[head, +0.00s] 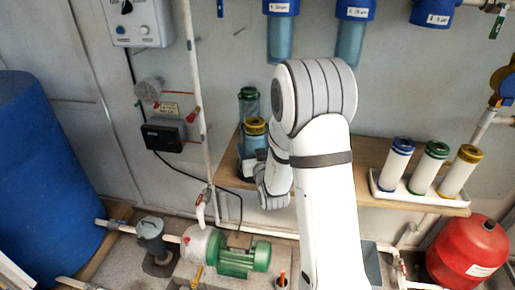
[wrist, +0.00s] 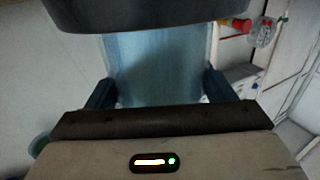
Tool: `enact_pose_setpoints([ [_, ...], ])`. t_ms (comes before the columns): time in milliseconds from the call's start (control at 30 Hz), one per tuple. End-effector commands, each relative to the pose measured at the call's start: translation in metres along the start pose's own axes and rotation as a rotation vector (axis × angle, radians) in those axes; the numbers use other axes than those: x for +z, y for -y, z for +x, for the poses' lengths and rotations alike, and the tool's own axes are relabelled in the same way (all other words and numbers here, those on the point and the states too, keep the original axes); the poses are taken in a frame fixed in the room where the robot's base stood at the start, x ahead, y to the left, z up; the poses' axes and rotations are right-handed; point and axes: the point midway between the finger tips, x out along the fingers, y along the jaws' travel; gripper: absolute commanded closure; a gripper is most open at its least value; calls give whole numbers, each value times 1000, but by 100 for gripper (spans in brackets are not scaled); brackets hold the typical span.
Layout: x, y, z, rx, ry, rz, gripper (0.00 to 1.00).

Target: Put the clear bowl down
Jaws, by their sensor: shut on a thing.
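My gripper (wrist: 160,90) is shut on a clear bluish bowl (wrist: 156,58), with one dark blue finger on each side of it. A dark rim crosses the top of the wrist view, close to the camera. In the head view, a bowl with a yellow-topped cartridge (head: 255,126) is at the left end of the wooden shelf (head: 372,158), beside my wrist; it appears to be the held one. My arm hides its lower part, so I cannot tell whether it touches the shelf. Another clear bowl with a green top (head: 248,100) stands just behind it.
A white tray (head: 420,200) on the shelf's right holds blue-, green- and yellow-topped cartridges. Blue-capped housings (head: 281,30) hang on the wall above. A vertical white pipe (head: 194,90) runs left of the shelf. A green pump (head: 238,255) and a red tank (head: 468,253) are below.

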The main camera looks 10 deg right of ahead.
Motion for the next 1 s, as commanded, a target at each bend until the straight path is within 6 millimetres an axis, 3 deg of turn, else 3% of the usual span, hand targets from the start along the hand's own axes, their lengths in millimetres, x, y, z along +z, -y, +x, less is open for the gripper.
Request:
enact_pose_setpoints([
  [300,1,0,1,-1,-6,0,65],
  [333,3,1,0,-1,-1,0,23],
  [600,2,1,0,-1,0,0,2],
  [933,-2,1,0,-2,0,0,2],
  [1000,0,1,-8,-2,1,0,2],
])
